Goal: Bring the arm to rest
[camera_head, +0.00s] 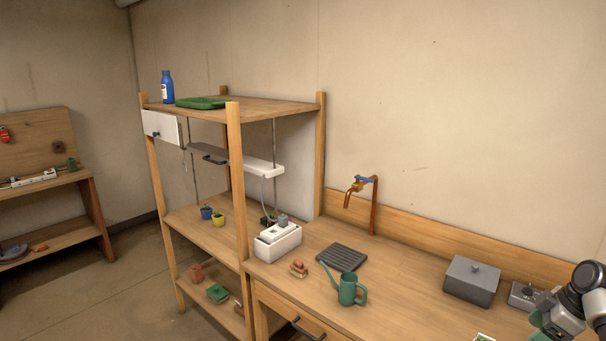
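My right arm (570,308) comes in at the lower right corner, over the right end of the wooden counter (420,310). Its dark joint and pale grey links show, with green parts at the lower end. The arm is cut off by the frame's edge, and I cannot make out whether its fingers are open or shut. My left arm and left gripper are not in view.
A grey lidded box (471,281) and a small metal device (524,295) stand close left of the arm. A green watering can (348,291), black drain mat (342,257), white planter box (278,243) and copper tap (373,207) are further left. Counter space lies between can and box.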

